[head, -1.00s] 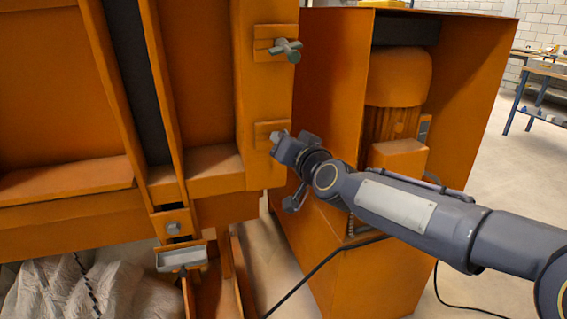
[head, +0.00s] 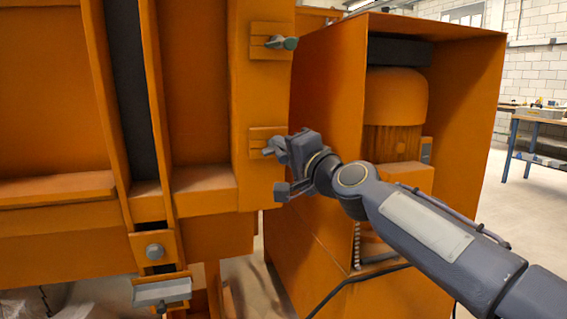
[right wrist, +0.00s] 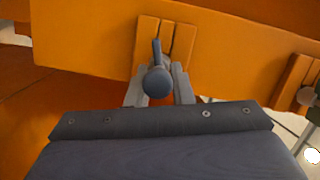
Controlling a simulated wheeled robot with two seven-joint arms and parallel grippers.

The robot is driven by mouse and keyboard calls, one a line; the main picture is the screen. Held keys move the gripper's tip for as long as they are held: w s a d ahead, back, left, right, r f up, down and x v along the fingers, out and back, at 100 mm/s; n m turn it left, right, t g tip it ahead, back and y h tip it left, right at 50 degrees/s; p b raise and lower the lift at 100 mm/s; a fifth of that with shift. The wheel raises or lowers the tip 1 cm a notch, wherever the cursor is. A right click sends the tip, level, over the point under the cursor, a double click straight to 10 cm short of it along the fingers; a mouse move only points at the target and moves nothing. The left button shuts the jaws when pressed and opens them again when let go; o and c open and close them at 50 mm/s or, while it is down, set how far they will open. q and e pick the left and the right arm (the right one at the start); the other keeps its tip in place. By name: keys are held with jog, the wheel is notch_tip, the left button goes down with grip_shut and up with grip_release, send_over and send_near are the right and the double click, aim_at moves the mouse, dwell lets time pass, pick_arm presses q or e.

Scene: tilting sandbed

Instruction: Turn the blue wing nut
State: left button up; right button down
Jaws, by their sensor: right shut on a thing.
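The blue wing nut (right wrist: 157,82) shows in the right wrist view as a rounded blue-grey knob with one wing pointing up. It sits in front of a slotted orange block on the orange machine frame. My right gripper (right wrist: 159,88) is shut on it, with one finger on each side. In the head view my right gripper (head: 274,150) is at the lower slotted block (head: 257,141), and the nut is mostly hidden by the fingers. My left gripper is not in view.
A greenish wing nut (head: 284,43) sits on another slotted block above. An orange cabinet (head: 325,120) with a motor inside stands close to the right of the frame, beside my right arm. A blue-legged workbench (head: 541,140) stands far right on open floor.

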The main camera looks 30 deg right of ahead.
dwell(0.3)
jog(key=c, duration=1.3)
grip_release()
jog(key=s+p, duration=0.1)
jog(key=s, duration=0.6)
jog(key=shift+s+d+f, duration=0.15)
jog(key=shift+s+f, duration=0.2)
jog(key=shift+f, duration=0.1)
